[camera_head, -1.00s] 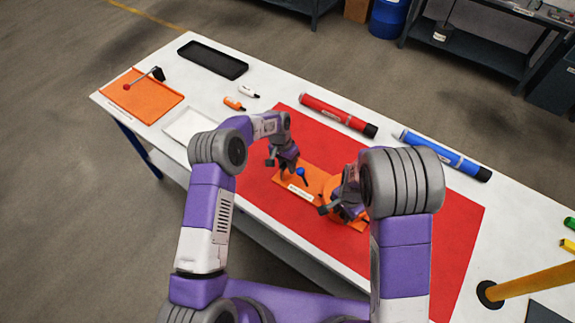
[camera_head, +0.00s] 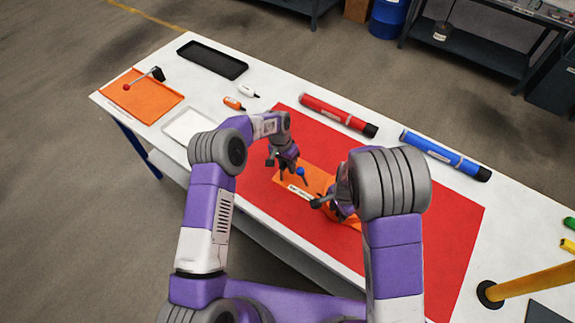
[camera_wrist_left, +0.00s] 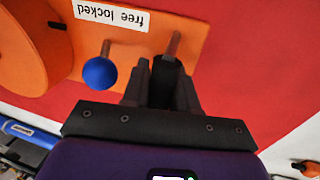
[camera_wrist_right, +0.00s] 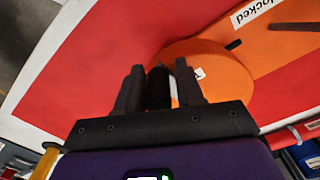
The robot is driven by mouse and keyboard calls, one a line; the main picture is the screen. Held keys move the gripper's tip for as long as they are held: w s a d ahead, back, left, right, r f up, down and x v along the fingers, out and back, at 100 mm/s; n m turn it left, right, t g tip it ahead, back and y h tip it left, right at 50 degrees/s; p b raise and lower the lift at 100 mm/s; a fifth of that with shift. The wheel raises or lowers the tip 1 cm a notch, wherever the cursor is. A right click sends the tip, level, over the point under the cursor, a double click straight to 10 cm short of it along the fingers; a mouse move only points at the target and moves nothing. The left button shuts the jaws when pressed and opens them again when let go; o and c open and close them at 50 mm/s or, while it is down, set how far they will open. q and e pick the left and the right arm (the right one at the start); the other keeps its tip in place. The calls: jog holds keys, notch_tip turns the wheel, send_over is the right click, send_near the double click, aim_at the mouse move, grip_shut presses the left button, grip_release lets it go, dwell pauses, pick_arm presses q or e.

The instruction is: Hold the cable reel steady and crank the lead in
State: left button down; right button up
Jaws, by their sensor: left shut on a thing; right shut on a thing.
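The cable reel's orange base (camera_head: 319,178) lies on the red mat, and my right arm hides much of its orange drum in the head view. The drum shows in the right wrist view (camera_wrist_right: 222,82) and at the edge of the left wrist view (camera_wrist_left: 30,50). A blue-knobbed lever (camera_wrist_left: 100,72) stands by a "free locked" label (camera_wrist_left: 112,15). My left gripper (camera_wrist_left: 165,75) is shut on a dark grip by a brownish post (camera_wrist_left: 174,45) at the base's end. My right gripper (camera_wrist_right: 158,80) is shut on the black crank handle (camera_wrist_right: 159,88) beside the drum.
A red tube (camera_head: 335,113) and a blue tube (camera_head: 445,155) lie behind the mat. An orange panel with a red-knobbed lever (camera_head: 127,87), a black tray (camera_head: 212,59) and a white tray (camera_head: 188,126) are at the left. The mat's right part (camera_head: 440,235) is clear.

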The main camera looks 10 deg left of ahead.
pick_arm(q)
jog(key=shift+s+f, duration=0.15)
pick_arm(e)
jog(key=shift+w+a+m, duration=0.35)
jog(key=shift+a+m, duration=0.2)
jog(key=shift+m, duration=0.25)
jog(key=shift+w+a+r+m, duration=0.1)
jog(key=shift+w+a+m, duration=0.15)
jog(key=shift+m, duration=0.25)
pick_arm(q)
jog(key=shift+a, duration=0.1)
pick_arm(e)
jog(key=shift+r, duration=0.15)
jog(key=o, duration=1.2)
jog(key=shift+s, duration=0.15)
